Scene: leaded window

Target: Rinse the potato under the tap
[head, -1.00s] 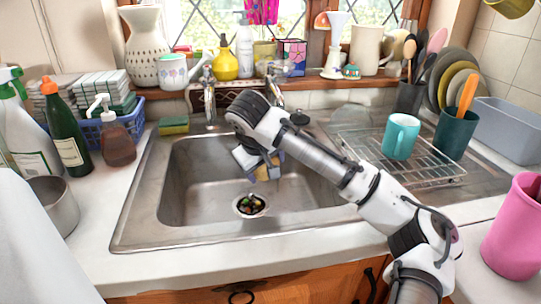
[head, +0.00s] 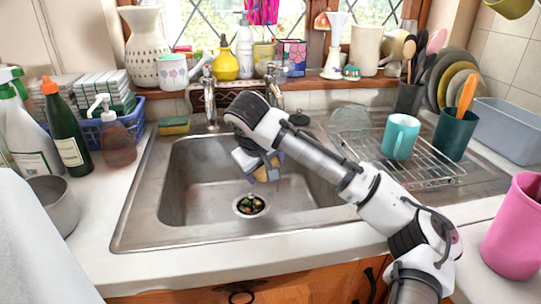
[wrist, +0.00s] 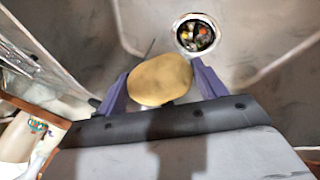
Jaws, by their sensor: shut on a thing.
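A tan, oval potato (wrist: 160,79) sits between the two purple-grey fingers of my gripper (wrist: 160,85) in the wrist view. My gripper is shut on it. In the head view the potato (head: 268,172) shows below my gripper (head: 264,168), partly hidden by the fingers. It is held inside the steel sink (head: 200,195), above the basin floor and behind the drain. The tap (head: 208,92) stands at the back rim of the sink, left of my wrist. Part of the tap fittings behind my wrist is hidden. I cannot tell whether water is running.
The drain (head: 249,205) holds colourful scraps. A sponge (head: 174,126) lies at the sink's back left corner. A wire rack (head: 425,170) with a teal mug (head: 401,137) stands to the right. Bottles (head: 67,135) crowd the left counter. The basin's front and left are clear.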

